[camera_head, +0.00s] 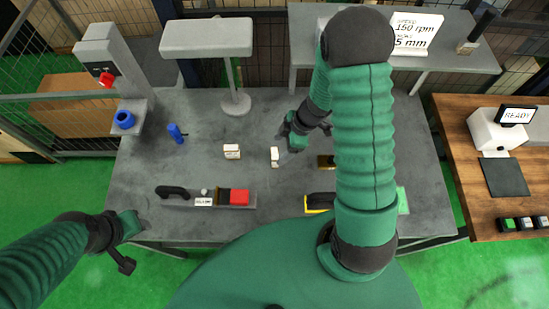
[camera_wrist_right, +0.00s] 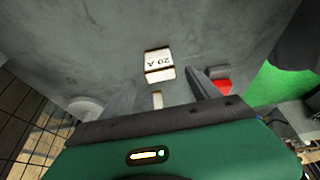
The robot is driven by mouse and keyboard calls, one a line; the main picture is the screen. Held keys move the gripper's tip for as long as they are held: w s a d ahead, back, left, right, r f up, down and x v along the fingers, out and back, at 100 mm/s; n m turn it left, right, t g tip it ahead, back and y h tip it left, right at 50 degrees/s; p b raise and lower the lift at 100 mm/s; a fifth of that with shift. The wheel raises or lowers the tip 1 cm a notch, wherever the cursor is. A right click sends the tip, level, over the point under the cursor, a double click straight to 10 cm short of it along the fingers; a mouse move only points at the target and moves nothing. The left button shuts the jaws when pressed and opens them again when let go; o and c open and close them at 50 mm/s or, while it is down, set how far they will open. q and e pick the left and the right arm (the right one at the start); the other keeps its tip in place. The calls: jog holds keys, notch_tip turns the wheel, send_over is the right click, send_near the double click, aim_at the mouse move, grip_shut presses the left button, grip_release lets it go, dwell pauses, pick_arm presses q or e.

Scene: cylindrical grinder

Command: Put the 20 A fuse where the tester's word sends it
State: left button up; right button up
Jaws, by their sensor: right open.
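A cream block (camera_head: 232,151) with dark print on its face stands on the grey table. In the right wrist view a block marked "20 A" (camera_wrist_right: 158,62) lies ahead of the fingertips; it appears to be this one. A smaller pale piece (camera_head: 274,156) stands nearer my right gripper (camera_head: 288,150). A narrow pale piece (camera_wrist_right: 157,100) shows between the open fingers, apart from them. My right gripper is open and empty, pointing left. My left gripper (camera_head: 127,243) is off the table's front left corner; its jaw state is unclear. The tester (camera_head: 497,130) has a screen reading "READY".
A holder with a red block (camera_head: 239,198) and a black handle lies at the front. A yellow-edged box (camera_head: 318,203) is partly hidden by my right arm. A pedestal (camera_head: 236,103), a blue cylinder (camera_head: 175,133) and a blue ring (camera_head: 124,120) stand farther back.

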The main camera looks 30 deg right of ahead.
aim_at(275, 157)
jog(key=shift+x, duration=1.15)
jog(key=x, duration=0.3)
jog(key=b+x, duration=0.1)
jog(key=x, duration=0.1)
jog(key=shift+d+f, duration=0.15)
jog(key=shift+d, duration=0.2)
grip_shut()
